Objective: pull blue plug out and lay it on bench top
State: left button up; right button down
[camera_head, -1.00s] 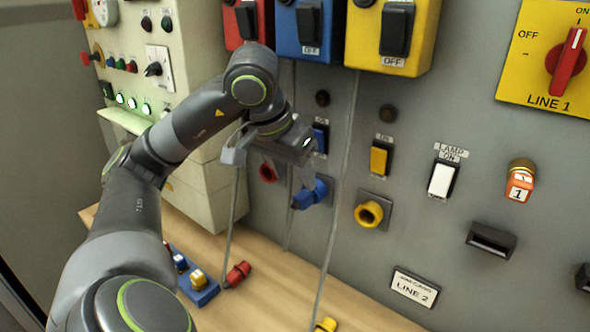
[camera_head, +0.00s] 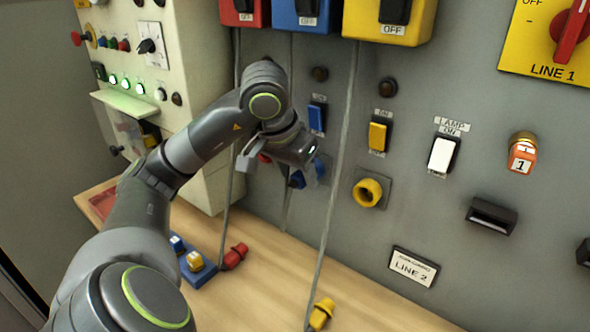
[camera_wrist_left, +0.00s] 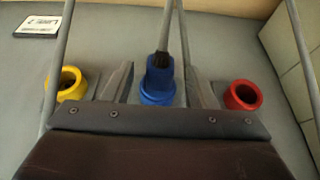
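The blue plug (camera_wrist_left: 160,80) is upright in the left wrist view, with its dark cable going up from it. It stands between the two fingers of my left gripper (camera_wrist_left: 160,88), with a narrow gap showing on each side. A blue ring sits just below it; whether this is plug or socket I cannot tell. In the head view my left gripper is at the panel and hides most of the blue plug (camera_head: 297,180). The bench top (camera_head: 275,285) lies below the panel. My right gripper is not in view.
A yellow socket (camera_head: 368,192) is right of the blue one; a red socket (camera_wrist_left: 243,95) is on the other side. A red plug (camera_head: 236,256), a yellow plug (camera_head: 322,313) and a blue block (camera_head: 197,270) lie on the bench. Cables (camera_head: 338,180) hang down the panel.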

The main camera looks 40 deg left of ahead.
pick_arm(q)
jog(key=c, duration=1)
jog(key=shift+s, duration=0.15)
jog(key=shift+s+b, duration=0.2)
jog(key=shift+b, duration=0.1)
jog(key=shift+s, duration=0.25)
